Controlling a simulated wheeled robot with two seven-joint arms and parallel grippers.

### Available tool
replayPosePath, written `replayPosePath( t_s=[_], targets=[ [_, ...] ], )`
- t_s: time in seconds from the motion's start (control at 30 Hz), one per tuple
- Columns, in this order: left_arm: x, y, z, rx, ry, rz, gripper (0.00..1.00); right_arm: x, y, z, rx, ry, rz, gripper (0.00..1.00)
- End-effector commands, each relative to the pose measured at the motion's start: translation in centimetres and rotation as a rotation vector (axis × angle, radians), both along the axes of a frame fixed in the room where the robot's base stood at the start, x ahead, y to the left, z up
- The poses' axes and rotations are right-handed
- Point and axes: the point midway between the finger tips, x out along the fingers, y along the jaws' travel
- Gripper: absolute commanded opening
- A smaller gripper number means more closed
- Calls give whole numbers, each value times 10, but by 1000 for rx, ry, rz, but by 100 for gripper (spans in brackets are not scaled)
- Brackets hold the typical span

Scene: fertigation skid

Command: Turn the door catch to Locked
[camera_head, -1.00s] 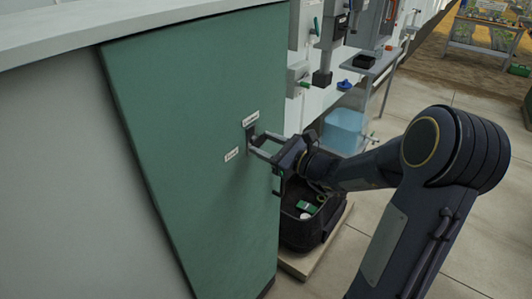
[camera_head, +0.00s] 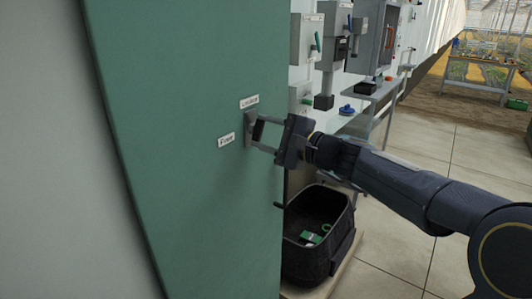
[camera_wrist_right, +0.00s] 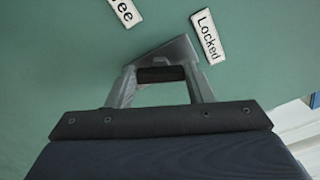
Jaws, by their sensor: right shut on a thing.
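The green door (camera_head: 200,200) fills the left of the head view. A small grey catch (camera_head: 249,127) sits on it, between a "Locked" label (camera_head: 249,102) above and a "Free" label (camera_head: 226,140) at lower left. My right gripper (camera_head: 257,133) is shut on the catch's dark grip. In the right wrist view the dark grip (camera_wrist_right: 160,75) lies between the two fingers. My fingers hide part of the catch. My left gripper is not in view.
Grey wall boxes (camera_head: 308,40) and a narrow shelf (camera_head: 372,90) stand behind. The tiled floor (camera_head: 400,275) at right is open.

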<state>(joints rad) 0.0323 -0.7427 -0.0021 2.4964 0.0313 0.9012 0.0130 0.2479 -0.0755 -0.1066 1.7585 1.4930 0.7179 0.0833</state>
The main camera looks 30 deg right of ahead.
Motion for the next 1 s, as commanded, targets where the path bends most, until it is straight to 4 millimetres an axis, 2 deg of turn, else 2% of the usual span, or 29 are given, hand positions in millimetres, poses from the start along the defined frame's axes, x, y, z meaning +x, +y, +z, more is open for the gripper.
replayPosePath(
  t_s=[0.03, 0.1, 0.4, 0.7, 1.0],
  targets=[
    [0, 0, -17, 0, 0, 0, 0, 0, 0, -8, -42, -20, 1, 24],
    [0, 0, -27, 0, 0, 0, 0, 0, 1, -7, -97, -43, 1, 24],
    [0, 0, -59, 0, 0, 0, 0, 0, 1, -6, -293, -122, 0, 24],
    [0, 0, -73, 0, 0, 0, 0, 0, 1, -4, -393, -162, 1, 24],
    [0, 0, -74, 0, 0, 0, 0, 0, 1, -3, -414, -170, 2, 24]
  ],
)
